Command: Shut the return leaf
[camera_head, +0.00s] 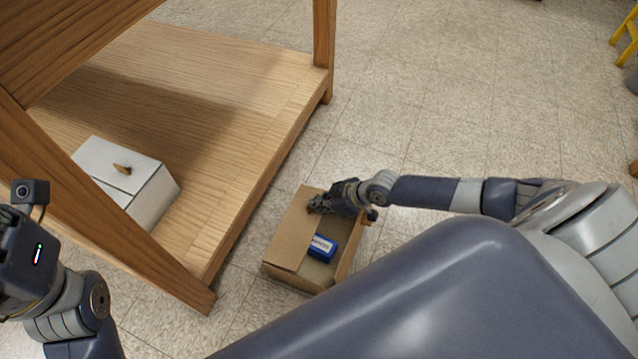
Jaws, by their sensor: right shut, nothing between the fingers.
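A brown cardboard box (290,283) stands on the floor beside the wooden frame. A flat cardboard leaf (288,238) lies along its left side. The right part of the box is open, and a blue item with a white label (322,248) shows in it. My right gripper (316,207) is shut and empty at the far end of the box, over the cardboard. I cannot tell whether it touches. My left gripper's housing (22,245) shows at the left edge, away from the box; its fingers do not show. My own body hides some floor in front of the box.
A wooden frame with a low shelf (200,75) stands at left, its near post (120,215) close to the box.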

